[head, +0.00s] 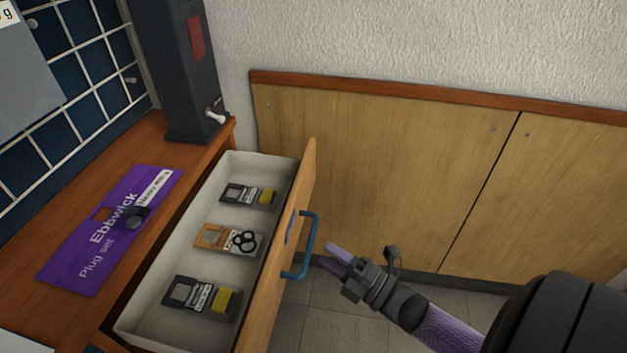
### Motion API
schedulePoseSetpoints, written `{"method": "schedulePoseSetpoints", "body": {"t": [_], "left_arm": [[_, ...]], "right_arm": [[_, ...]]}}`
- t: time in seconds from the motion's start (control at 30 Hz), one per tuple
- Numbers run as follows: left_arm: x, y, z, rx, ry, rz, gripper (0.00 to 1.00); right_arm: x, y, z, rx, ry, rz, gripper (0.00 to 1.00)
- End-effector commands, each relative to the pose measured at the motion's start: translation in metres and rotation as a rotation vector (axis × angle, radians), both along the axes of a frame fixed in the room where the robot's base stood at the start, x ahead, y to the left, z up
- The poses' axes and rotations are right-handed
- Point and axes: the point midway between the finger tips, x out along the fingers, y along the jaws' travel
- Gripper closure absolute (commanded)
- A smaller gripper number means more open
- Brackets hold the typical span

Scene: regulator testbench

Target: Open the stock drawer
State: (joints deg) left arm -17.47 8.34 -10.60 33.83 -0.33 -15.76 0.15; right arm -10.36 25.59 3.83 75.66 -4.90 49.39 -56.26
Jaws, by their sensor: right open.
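The stock drawer (277,257) is pulled out from under the bench, and its white inside shows. Its wooden front carries a blue bar handle (312,246). Three packaged items lie in it: a dark pack with a yellow part (248,195) at the back, an orange and white pack with black rings (228,240) in the middle, and another dark pack with a yellow part (201,298) at the front. My left gripper is not in view.
A dark upright device (180,70) stands at the back. Wood panelling (380,180) lines the wall. Tiled floor lies right of the drawer.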

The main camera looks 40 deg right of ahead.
Motion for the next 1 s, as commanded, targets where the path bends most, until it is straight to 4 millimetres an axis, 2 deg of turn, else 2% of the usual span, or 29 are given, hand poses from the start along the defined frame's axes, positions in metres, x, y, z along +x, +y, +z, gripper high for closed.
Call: {"method": "schedulePoseSetpoints", "body": {"t": [0.1, 0.23, 0.67, 0.73, 0.77, 0.87, 0.9, 0.97, 1.0], "left_arm": [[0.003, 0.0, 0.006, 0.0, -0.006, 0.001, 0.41], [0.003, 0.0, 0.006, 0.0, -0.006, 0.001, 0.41], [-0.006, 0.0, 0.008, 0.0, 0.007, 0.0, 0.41], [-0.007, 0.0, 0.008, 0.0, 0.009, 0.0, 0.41], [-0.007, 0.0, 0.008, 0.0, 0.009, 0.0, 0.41], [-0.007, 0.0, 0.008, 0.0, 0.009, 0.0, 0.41], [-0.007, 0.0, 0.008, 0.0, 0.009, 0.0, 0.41], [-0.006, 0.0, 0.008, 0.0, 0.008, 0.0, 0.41], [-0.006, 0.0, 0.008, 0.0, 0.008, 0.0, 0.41]], "right_arm": [[-0.026, -0.007, -0.003, -0.001, 0.003, -0.001, 0.47], [-0.042, -0.011, -0.007, 0.0, 0.001, 0.0, 0.47], [-0.045, -0.012, -0.008, 0.001, -0.001, 0.001, 0.47], [-0.046, -0.012, -0.014, 0.015, 0.027, -0.009, 0.47], [-0.048, -0.013, -0.023, 0.038, 0.069, -0.022, 0.47], [-0.068, -0.014, -0.086, 0.198, 0.358, -0.131, 0.47], [-0.087, -0.013, -0.121, 0.287, 0.521, -0.203, 0.47], [-0.125, -0.008, -0.172, 0.421, 0.766, -0.329, 0.47], [-0.153, -0.003, -0.199, 0.498, 0.91, -0.418, 0.47]]}}
